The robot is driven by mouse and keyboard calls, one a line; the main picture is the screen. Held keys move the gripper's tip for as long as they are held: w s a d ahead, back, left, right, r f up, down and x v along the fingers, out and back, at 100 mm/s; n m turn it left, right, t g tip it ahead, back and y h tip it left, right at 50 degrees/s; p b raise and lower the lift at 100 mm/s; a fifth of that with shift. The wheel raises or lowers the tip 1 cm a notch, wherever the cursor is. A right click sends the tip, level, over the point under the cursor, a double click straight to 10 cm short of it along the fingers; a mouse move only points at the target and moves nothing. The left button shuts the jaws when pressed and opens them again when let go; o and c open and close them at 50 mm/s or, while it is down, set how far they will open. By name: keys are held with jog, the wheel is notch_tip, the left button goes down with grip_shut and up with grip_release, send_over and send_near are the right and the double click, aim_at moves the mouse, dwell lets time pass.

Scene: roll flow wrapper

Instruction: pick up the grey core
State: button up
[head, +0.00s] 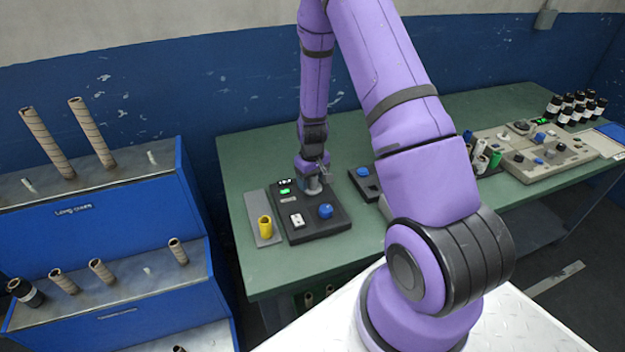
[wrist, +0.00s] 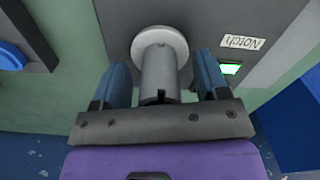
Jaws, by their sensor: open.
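The grey core (wrist: 158,72) stands on a dark panel in the wrist view, its wide round flange against the panel. A small dark notch shows at its near end. My gripper (wrist: 161,78) is open, with one blue-grey finger on each side of the core; I see gaps on both sides, wider on the left. In the head view the grey core (head: 313,187) is small, at the back of the dark station (head: 318,222), under my gripper (head: 312,168). Part of the core is hidden by the gripper there.
The station carries a blue knob (head: 325,211), a white switch (head: 297,220) and a green display (head: 285,191). A yellow cylinder (head: 265,227) stands on a grey plate at its left.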

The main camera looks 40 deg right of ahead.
jog(key=c, duration=1.1)
jog(key=shift+o, duration=0.2)
jog(key=shift+r, duration=0.1)
